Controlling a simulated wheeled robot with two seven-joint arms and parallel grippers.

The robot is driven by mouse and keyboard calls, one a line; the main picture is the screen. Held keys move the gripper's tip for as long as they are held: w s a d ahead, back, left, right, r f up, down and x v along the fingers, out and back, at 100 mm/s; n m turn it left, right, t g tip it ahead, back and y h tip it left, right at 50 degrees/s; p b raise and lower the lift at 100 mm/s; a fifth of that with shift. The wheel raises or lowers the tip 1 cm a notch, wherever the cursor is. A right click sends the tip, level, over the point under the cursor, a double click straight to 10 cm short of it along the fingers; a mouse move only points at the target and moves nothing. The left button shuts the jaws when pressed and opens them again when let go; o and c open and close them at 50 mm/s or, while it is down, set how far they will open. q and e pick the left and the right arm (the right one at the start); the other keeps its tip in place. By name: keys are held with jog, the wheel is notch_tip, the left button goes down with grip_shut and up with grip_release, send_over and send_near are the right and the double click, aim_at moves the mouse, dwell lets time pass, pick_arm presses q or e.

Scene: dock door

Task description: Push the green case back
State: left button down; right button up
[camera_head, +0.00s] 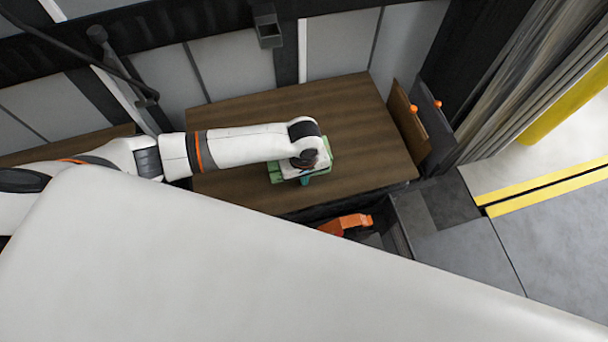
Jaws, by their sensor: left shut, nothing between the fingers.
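The green case (276,173) sits on the brown wooden table top (350,150), near its front edge. Most of it is hidden under the end of my left arm, and green edges show on both sides of the wrist. My left gripper (305,180) points down at the front side of the case; its fingers are small and mostly hidden, and it looks shut with nothing held. I cannot tell whether it touches the case. My right gripper is not in view.
The table top behind and right of the case is bare. Two upright panels with orange knobs (413,108) stand at its right end. An orange object (346,224) lies low below the front edge. A grey wall (230,65) is behind. Yellow floor stripes (545,188) run at right.

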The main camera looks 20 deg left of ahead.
pick_arm(q)
jog(key=w+a+p, duration=0.1)
jog(key=p, duration=0.1)
jog(key=w+a+p, duration=0.1)
jog(key=w, duration=0.1)
jog(key=shift+a+r+p, duration=0.15)
jog(key=shift+r+p, duration=0.2)
jog(key=w+a, duration=0.2)
jog(key=w, duration=0.1)
jog(key=w+a+b, duration=0.1)
jog(key=w+a, duration=0.2)
jog(key=w, duration=0.1)
jog(key=w+a+b, duration=0.1)
jog(key=w+a, duration=0.2)
jog(key=shift+w+f, duration=0.3)
jog(key=shift+f, duration=0.1)
